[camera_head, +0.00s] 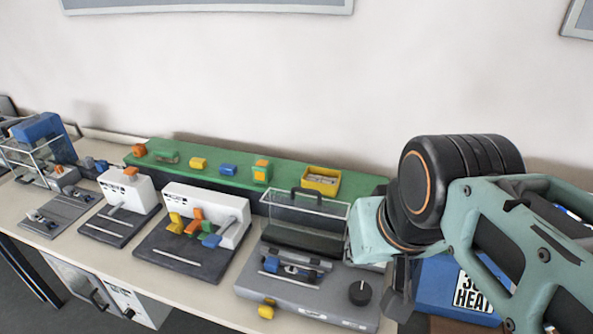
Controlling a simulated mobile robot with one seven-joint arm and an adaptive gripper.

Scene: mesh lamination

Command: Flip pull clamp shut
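I cannot tell for certain which part is the pull clamp. A blue and black clamp-like mechanism (290,268) lies on the grey base plate (262,294) at the centre right. Another fixture, a white block (204,199), carries yellow, orange, green and blue levers (194,226) in front of it. My arm comes in from the right. A dark part that seems to be my gripper (402,292) hangs below the wrist, just right of the grey base plate's black knob (360,292). Its fingertips are not clear, and I see nothing held in it.
A clear box with a black handle (306,212) stands behind the mechanism. A yellow bin (321,180) and small coloured blocks sit on a green rear strip (222,180). A blue box with "HEAT" lettering (468,290) is partly behind my arm. More fixtures stand left.

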